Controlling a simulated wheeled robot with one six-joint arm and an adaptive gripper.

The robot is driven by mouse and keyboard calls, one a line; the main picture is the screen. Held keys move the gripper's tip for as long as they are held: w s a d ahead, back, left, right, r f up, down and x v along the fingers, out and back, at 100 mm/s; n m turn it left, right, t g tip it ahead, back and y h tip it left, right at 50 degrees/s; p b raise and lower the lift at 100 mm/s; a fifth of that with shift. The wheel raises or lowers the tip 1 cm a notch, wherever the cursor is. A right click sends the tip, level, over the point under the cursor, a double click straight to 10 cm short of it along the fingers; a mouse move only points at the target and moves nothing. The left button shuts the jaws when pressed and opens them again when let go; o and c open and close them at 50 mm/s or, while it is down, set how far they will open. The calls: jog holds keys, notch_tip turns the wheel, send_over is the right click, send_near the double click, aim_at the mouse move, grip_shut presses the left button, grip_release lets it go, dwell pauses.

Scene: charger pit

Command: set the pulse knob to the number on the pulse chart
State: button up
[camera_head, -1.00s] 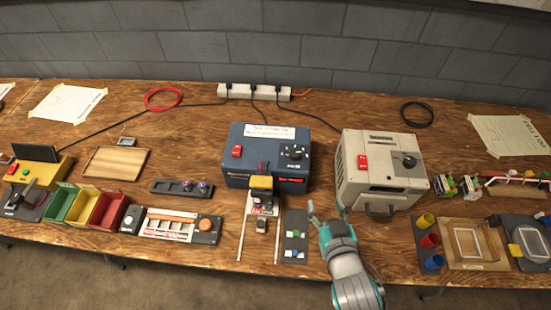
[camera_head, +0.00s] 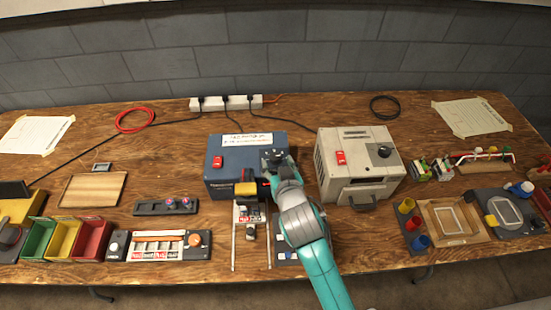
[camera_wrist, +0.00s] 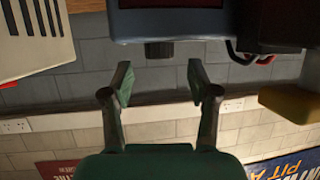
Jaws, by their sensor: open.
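The blue charger box (camera_head: 232,160) stands mid-table with a red switch on its front. My gripper (camera_head: 275,160) is in front of the box's right part and hides its dial there in the head view. In the wrist view, a dark round knob (camera_wrist: 158,49) sticks out from the box (camera_wrist: 165,22). My gripper (camera_wrist: 160,80) is open and empty, its two fingers apart, with the knob just beyond the fingertips and roughly between them. I cannot tell which paper is the pulse chart; a white label (camera_head: 247,138) on the box is too small to read.
A beige box (camera_head: 345,150) with a dark knob stands close on the right. A yellow block (camera_head: 248,188) sits low at the blue box's front, left of my arm. Papers (camera_head: 38,135) (camera_head: 472,116) lie at both sides. Coloured bins (camera_head: 92,240) stand front left.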

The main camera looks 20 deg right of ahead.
aim_at(276, 158)
jog(key=shift+x, duration=1.7)
grip_shut()
